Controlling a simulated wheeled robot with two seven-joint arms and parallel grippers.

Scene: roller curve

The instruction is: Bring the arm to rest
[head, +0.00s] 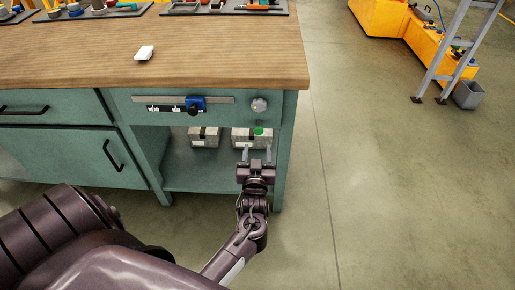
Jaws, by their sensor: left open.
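My left arm comes in from the lower left and reaches up to the front of the green workbench (282,150). My left gripper (257,153) is open, its two fingers pointing away from me at the bench's open shelf bay. Just past the fingertips is a grey box (239,136) with a green round spot (258,131) on it. I cannot tell whether the fingers touch the box. My right gripper is not in view.
Another grey box (204,137) sits left on the shelf. A slider with a blue block (195,104) and a round knob (259,105) are on the panel above. A white object (145,53) lies on the wooden top (220,55). Floor to the right (390,190) is clear.

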